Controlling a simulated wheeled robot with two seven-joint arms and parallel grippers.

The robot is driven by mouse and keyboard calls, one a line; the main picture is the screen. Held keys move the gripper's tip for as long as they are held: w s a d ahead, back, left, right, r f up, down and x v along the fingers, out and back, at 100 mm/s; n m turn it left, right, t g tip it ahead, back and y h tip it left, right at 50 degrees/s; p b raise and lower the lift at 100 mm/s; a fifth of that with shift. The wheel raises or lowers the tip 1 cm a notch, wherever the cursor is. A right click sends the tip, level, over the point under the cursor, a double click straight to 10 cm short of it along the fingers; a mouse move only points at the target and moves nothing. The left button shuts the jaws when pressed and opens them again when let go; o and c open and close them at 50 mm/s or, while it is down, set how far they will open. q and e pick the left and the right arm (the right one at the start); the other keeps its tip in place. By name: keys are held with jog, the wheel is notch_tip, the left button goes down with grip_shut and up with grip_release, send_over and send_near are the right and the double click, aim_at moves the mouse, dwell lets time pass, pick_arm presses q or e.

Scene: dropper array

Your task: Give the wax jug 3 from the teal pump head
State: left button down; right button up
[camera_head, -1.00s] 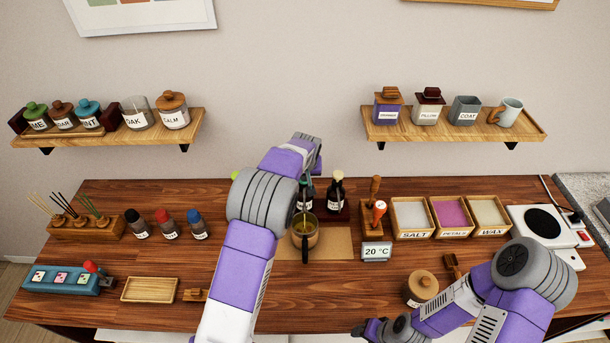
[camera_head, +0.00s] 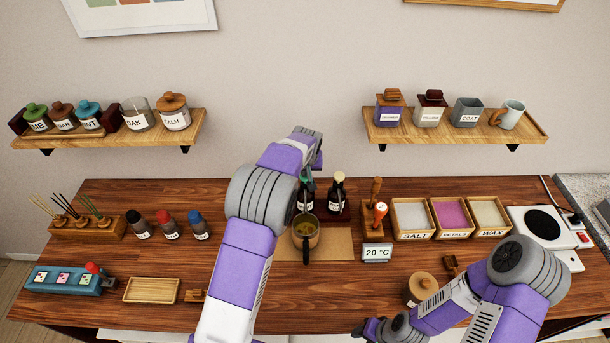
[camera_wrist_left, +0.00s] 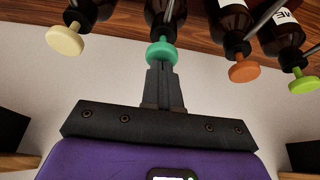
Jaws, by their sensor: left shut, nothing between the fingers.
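The teal pump head (camera_wrist_left: 162,53) tops a dark bottle among a row of pump bottles, in the left wrist view. My left gripper (camera_wrist_left: 162,72) is shut and empty, its fingertips right at the teal head; whether they touch it I cannot tell. In the head view my left gripper (camera_head: 317,160) is above the bottles and its fingertips are hard to make out. The wax jug (camera_head: 306,240), open-topped with a dark handle, stands in front of the bottles with yellowish contents. My right gripper (camera_head: 374,329) is low at the front edge, its fingers unclear.
A cream pump head (camera_wrist_left: 65,40), an orange one (camera_wrist_left: 244,69) and a green one (camera_wrist_left: 303,86) flank the teal one. A 20 °C display (camera_head: 377,252) stands right of the jug. Salt, petals and wax trays (camera_head: 415,235) are farther right. A wooden tray (camera_head: 150,290) is front left.

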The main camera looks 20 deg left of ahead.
pick_arm(q)
jog(key=shift+r+p, duration=1.65)
jog(key=shift+r, duration=0.95)
jog(key=shift+f, duration=0.15)
